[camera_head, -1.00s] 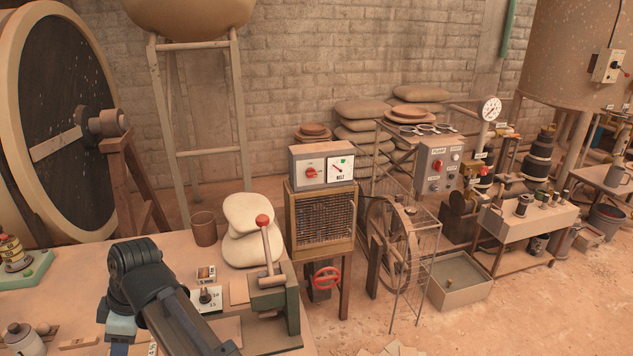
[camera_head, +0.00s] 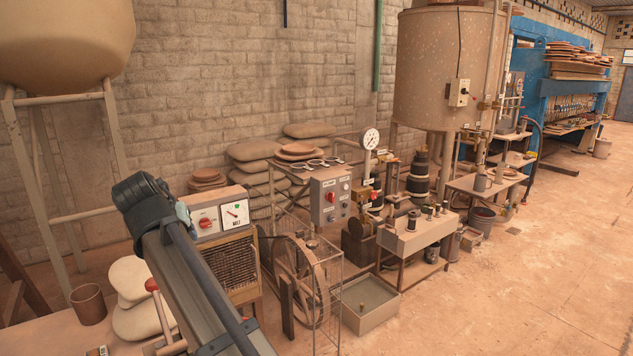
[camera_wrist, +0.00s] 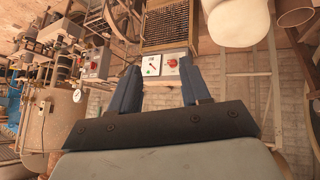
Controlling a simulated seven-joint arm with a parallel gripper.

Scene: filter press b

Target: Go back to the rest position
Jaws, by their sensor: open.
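My gripper (camera_wrist: 158,88) shows in the wrist view with two blue-grey fingers apart and nothing between them. The wrist view is upside down, and the control box with a dial and red knob (camera_wrist: 160,64) appears beyond the fingertips. In the head view my arm reaches up from the bottom edge, across the mesh-fronted cabinet (camera_head: 235,272). The control box also shows there (camera_head: 219,212), just right of my arm's upper end.
Pale sacks (camera_head: 132,295), a brown cup (camera_head: 88,304) and a red-knobbed lever (camera_head: 152,286) stand on the table at lower left. A caged wheel (camera_head: 305,285), an open bin (camera_head: 366,303) and a large tank (camera_head: 445,70) stand to the right.

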